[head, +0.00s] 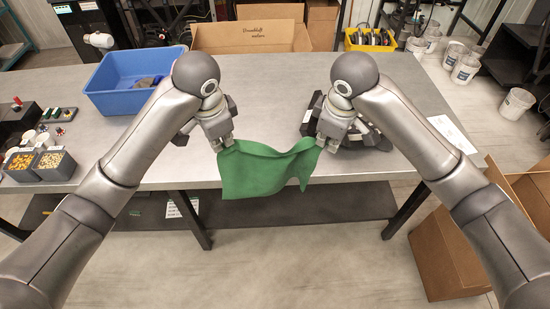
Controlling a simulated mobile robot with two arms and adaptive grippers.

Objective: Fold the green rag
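The green rag (262,172) hangs between my two grippers at the front edge of the grey table. Its top edge sags in the middle and its lower part hangs in front of the table edge. My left gripper (222,146) is shut on the rag's upper left corner. My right gripper (325,146) is shut on its upper right corner. The fingertips are small in the head view, but the cloth is held up at both corners.
A blue bin (125,100) stands at the back left of the table (280,90). Grey seed containers (53,163) sit at the far left. A dark device (362,133) lies behind my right gripper. A cardboard box (440,255) stands on the floor at right.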

